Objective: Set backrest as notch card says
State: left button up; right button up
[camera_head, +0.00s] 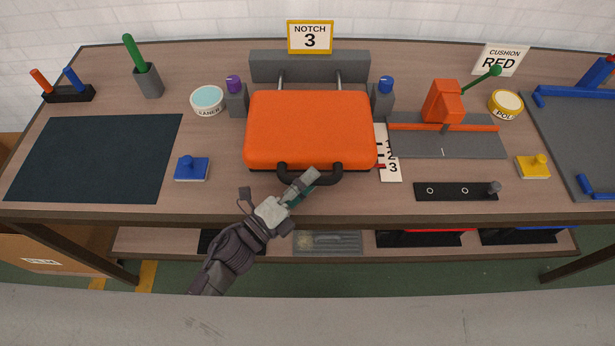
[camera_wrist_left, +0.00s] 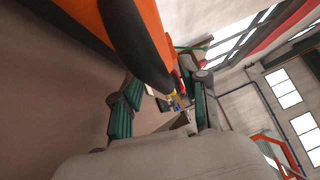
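The orange backrest (camera_head: 310,130) lies nearly flat in the middle of the bench, with a black handle (camera_head: 325,178) on its near edge. The notch card (camera_head: 310,37) behind it reads "NOTCH 3". A white number scale (camera_head: 389,160) stands at its right side; a small red pointer (camera_head: 381,166) is beside the 3. My right gripper is not in view.
A purple-topped knob (camera_head: 234,84) and a blue-topped knob (camera_head: 386,86) flank the backrest. A blue handled block (camera_head: 191,168) lies left, a black plate (camera_head: 455,191) right. The dark mat (camera_head: 95,160) at the left is bare.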

pick_arm(q)
jog(key=shift+w, duration=0.1)
jog(key=shift+a, duration=0.15)
jog(key=v, duration=1.2)
dwell(0.3)
